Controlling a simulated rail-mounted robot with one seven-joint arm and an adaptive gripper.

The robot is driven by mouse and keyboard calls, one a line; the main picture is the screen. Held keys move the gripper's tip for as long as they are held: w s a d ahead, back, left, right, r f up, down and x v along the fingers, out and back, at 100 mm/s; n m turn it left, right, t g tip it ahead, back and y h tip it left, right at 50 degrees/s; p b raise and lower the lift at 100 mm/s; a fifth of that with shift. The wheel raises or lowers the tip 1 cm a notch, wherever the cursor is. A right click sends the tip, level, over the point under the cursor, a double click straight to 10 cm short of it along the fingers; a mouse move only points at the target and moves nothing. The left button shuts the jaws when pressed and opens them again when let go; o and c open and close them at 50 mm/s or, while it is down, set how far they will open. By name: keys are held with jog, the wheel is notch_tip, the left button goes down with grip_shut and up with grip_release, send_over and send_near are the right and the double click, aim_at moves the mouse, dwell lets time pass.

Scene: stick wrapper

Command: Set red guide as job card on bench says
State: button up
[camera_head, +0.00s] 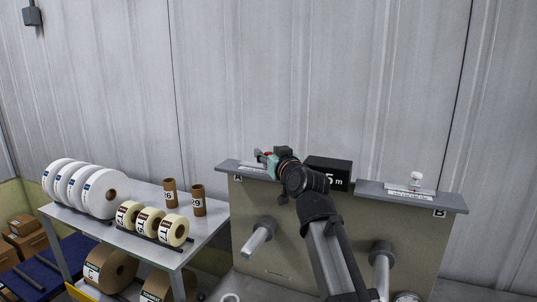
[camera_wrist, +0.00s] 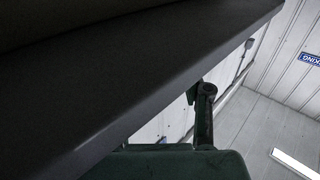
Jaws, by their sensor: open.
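My gripper (camera_head: 262,157) is at the left shelf (camera_head: 231,166) of the machine, pointing left, just above or touching its surface. A small red patch shows beside the gripper; I cannot tell whether it is the red guide or part of my gripper. My gripper and wrist hide most of that spot. In the wrist view a dark slanting slab fills the upper left, and one gripper finger (camera_wrist: 204,112) shows beside its edge. Nothing is seen held between the fingers. I cannot make out a job card.
The right shelf (camera_head: 448,200), marked B, carries a white knob (camera_head: 416,178) on a scale strip. A black display (camera_head: 327,171) reading "5 m" stands between the shelves. Two spindles (camera_head: 258,237) stick out below. A table (camera_head: 198,237) at left holds white rolls, tape rolls and brown cores.

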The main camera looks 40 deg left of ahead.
jog(key=v, duration=1.1)
jog(key=shift+s+d, duration=0.15)
jog(key=shift+d, duration=0.15)
